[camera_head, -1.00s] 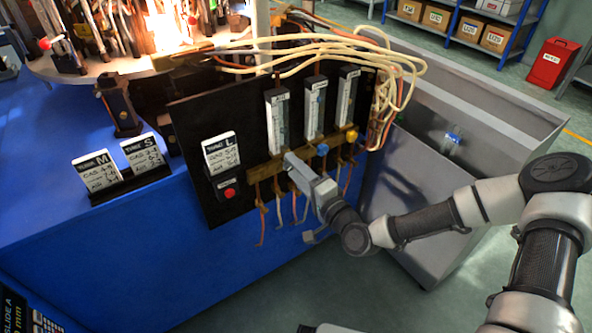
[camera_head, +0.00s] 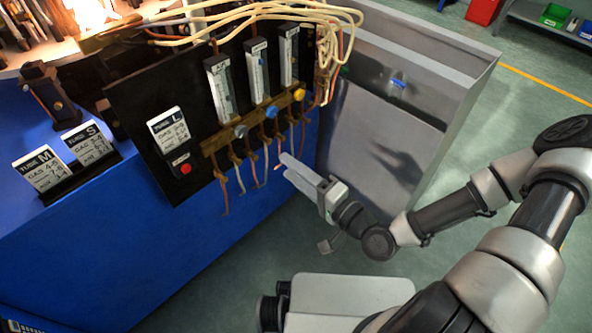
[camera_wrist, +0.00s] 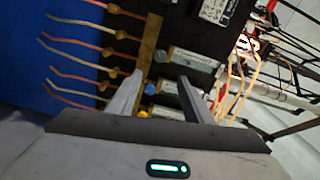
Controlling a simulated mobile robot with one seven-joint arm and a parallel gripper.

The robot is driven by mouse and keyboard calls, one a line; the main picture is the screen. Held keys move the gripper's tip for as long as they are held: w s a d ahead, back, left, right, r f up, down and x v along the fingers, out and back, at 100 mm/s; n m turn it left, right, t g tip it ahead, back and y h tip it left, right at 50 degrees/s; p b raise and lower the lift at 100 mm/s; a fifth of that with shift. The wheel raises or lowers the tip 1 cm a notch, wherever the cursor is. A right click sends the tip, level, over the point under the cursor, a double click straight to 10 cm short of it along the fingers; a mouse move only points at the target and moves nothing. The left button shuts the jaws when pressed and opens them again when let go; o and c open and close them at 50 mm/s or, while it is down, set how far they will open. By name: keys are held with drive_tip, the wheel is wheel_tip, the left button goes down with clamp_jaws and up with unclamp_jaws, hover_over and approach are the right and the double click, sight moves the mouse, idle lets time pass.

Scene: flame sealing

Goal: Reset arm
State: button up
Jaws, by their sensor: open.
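My gripper (camera_head: 284,164) is open and empty in the head view. It hangs in front of the grey bin, just right of and below the black valve panel (camera_head: 150,97), apart from the knobs. In the wrist view my gripper (camera_wrist: 160,98) shows two spread fingers with nothing between them. Beyond them are the brass manifold bar (camera_wrist: 147,50) and the flow meters (camera_wrist: 188,57). In the head view the panel carries a silver knob (camera_head: 240,131), a blue knob (camera_head: 271,111) and a yellow knob (camera_head: 299,94). The red button (camera_head: 185,169) sits low on the panel.
A blue workbench (camera_head: 110,245) carries the panel and two label cards, M (camera_head: 42,168) and S (camera_head: 88,142). A flame burns at top left. Cream hoses (camera_head: 250,12) arch above. An open grey metal bin (camera_head: 385,130) stands behind my gripper.

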drive_tip(key=shift+s+d, duration=0.3)
drive_tip(key=shift+d, duration=0.05)
idle(0.3)
